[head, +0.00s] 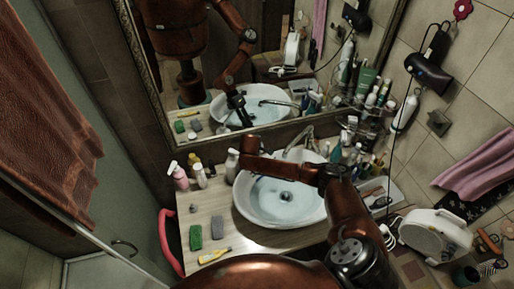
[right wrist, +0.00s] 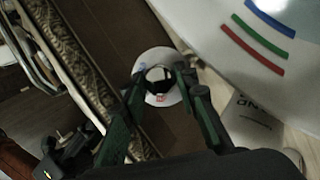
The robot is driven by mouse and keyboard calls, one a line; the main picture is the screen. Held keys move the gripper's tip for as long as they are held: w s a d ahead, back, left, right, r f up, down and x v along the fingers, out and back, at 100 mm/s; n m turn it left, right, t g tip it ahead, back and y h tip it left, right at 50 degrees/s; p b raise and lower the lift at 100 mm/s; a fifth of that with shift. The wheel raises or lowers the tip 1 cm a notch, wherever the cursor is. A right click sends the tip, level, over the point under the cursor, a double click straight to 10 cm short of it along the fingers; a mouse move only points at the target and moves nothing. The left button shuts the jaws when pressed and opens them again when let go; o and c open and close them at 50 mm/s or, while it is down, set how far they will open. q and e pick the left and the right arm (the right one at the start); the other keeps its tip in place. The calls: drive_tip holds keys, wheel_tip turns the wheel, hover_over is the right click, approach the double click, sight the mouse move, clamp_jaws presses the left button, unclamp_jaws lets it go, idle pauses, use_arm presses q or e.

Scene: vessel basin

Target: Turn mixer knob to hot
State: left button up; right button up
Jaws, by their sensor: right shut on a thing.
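In the right wrist view the mixer knob (right wrist: 160,75) is a shiny metal piece with a small red mark, on a round white plate against the brown wall. My right gripper (right wrist: 161,86) has its dark green fingers on both sides of the knob and is shut on it. In the head view my right arm reaches over the white basin (head: 243,205) towards the wall below the mirror, and its links hide the knob and fingers. The tap (head: 300,150) stands behind the basin, right of my wrist. My left gripper is not in view.
Several bottles, including a pink one (head: 180,177), stand left of the basin. A green sponge (head: 196,237), a grey sponge (head: 217,227) and a yellow tube (head: 214,255) lie on the counter. More toiletries crowd the right side. The framed mirror (head: 270,55) hangs close behind my wrist.

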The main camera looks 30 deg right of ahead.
drive_tip(key=o, duration=1.2)
drive_tip(key=shift+c, duration=0.2)
drive_tip(key=v, duration=1.2)
